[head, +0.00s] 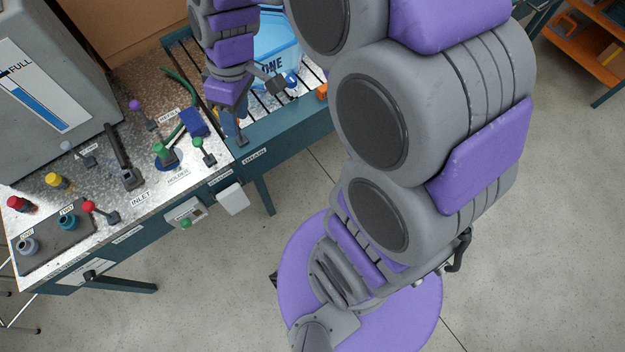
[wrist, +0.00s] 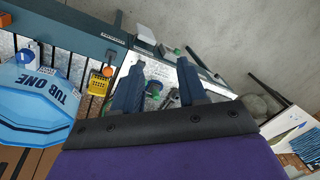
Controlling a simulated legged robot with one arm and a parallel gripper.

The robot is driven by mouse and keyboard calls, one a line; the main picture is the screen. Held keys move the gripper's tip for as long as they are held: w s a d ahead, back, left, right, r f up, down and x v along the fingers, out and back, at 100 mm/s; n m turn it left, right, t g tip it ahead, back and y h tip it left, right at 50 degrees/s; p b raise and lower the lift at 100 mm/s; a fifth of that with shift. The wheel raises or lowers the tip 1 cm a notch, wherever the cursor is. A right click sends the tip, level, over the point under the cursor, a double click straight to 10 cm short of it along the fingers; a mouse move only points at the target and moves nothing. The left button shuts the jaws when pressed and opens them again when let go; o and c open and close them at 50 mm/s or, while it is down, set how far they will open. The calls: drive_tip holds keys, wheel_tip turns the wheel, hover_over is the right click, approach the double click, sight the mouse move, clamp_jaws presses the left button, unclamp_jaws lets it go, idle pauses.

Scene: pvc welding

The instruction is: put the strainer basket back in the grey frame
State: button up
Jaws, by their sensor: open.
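A small yellow perforated piece (wrist: 97,85), which looks like the strainer basket, sits on the dark slats beside the blue tub in the wrist view. An orange part (wrist: 108,71) is right next to it, by the teal rim. My gripper (wrist: 159,68) is open, with its two blue fingers apart and nothing seen between them. The basket is to the left of the fingers, not touching them. In the head view, my gripper (head: 236,128) points down at the edge between the metal worktop and the slatted drain. I cannot clearly pick out the grey frame in either view.
The blue tub (head: 278,48), marked ONE, stands on the slatted drain (head: 300,92). Open floor lies in front of the bench.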

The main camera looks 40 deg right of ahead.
drive_tip(key=s+d+m+h, duration=0.1)
drive_tip(key=s+m, duration=0.3)
drive_tip(key=s, duration=0.6)
drive_tip(key=s+d+m+g+h, duration=0.1)
drive_tip(key=s+m, duration=0.3)
drive_tip(key=s, duration=0.6)
drive_tip(key=shift+s+d, duration=0.35)
drive_tip(key=shift+d, duration=0.45)
drive_tip(key=shift+d+r, duration=0.1)
